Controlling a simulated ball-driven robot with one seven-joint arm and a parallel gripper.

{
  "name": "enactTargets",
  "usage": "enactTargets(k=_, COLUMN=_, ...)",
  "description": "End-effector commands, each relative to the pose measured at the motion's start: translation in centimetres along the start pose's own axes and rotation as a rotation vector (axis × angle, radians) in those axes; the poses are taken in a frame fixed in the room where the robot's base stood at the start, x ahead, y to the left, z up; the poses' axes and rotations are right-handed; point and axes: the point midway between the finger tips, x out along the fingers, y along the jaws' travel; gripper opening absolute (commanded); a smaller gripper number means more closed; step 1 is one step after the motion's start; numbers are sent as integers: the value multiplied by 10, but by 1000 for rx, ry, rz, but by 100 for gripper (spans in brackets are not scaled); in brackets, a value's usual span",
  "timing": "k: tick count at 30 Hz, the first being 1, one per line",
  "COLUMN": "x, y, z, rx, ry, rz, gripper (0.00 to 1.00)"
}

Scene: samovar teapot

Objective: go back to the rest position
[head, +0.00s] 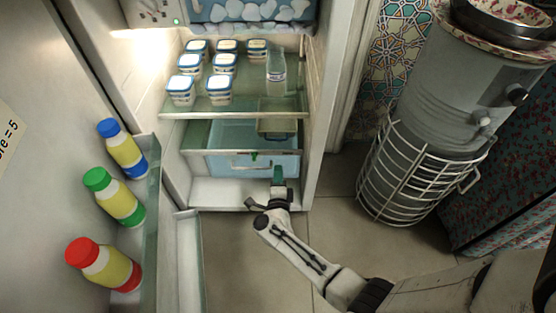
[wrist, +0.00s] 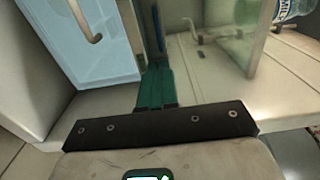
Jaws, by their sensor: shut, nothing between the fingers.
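My gripper (head: 278,176) is in front of the lower part of the open fridge, close to the light-blue drawer (head: 225,164). Its green fingers are together and empty; they also show in the wrist view (wrist: 155,88), pointing forward. The drawer, with its pale handle, is at the upper left of the wrist view (wrist: 95,55). I cannot tell whether the fingertips touch anything. My arm reaches in from the lower right of the head view.
Several blue-lidded tubs (head: 188,64) and a clear bottle (head: 276,66) stand on the glass shelf. The open door (head: 155,205) holds bottles with blue, green and red caps at left. A grey cylinder in a wire cage (head: 420,175) stands right. Floor (head: 240,250) shows between.

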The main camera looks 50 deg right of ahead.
Motion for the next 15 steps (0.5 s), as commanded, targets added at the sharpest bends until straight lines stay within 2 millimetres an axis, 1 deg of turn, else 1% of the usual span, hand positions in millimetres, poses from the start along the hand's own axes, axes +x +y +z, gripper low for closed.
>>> enactTargets(k=1, x=-8, y=-2, z=1, rx=-1, ry=-3, rz=1, gripper=0)
enactTargets(k=6, x=-21, y=-1, z=0, rx=0, ry=-1, rz=0, gripper=0)
enactTargets(k=15, x=-23, y=0, z=0, rx=0, ry=0, rz=0, gripper=0)
